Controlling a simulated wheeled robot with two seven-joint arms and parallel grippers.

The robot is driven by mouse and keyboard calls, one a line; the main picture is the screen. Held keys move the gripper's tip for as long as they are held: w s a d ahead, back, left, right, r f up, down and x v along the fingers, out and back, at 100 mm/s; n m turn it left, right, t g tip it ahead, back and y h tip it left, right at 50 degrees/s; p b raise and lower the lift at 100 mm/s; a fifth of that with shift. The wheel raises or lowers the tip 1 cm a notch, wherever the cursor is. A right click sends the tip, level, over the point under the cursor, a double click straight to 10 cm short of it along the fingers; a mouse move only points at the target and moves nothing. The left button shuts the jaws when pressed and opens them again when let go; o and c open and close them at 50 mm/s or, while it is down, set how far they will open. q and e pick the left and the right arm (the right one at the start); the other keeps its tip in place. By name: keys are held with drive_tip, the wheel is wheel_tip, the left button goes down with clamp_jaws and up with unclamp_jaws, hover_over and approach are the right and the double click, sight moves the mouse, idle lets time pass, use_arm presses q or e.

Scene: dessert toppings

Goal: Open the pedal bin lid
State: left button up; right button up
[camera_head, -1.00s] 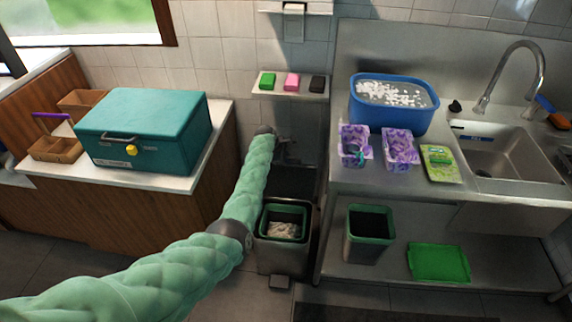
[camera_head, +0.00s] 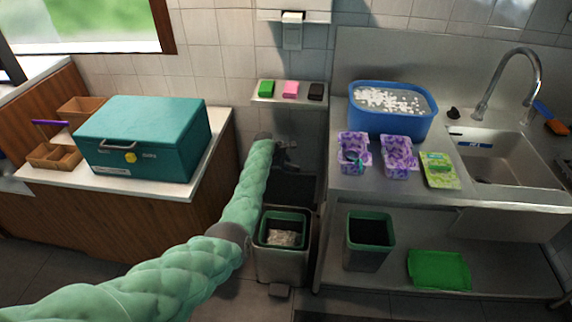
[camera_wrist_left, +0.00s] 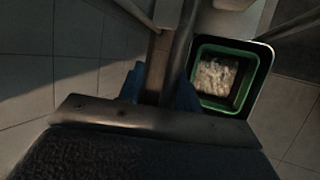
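The pedal bin (camera_head: 283,262) stands on the floor between the wooden counter and the steel sink unit. Its top is open, showing a green inner rim and pale crumpled contents; the dark raised lid (camera_head: 291,186) stands behind the opening. The pedal (camera_head: 279,291) sticks out at its front base. My left gripper (camera_head: 288,155) is above and behind the bin, near the lid, small and dark. The left wrist view shows the open bin (camera_wrist_left: 248,103) from above, beside dark gripper parts; the fingertips' gap is unclear. My right gripper is in neither view.
A teal box (camera_head: 150,135) sits on the left counter. A green-rimmed container (camera_head: 369,256) and green tray (camera_head: 439,269) are on the lower steel shelf. A blue tub (camera_head: 392,121) stands above. A small wall shelf (camera_head: 290,97) holds sponges. Floor in front of the bin is clear.

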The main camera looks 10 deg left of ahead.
use_arm(q)
drive_tip(key=shift+s, duration=0.15)
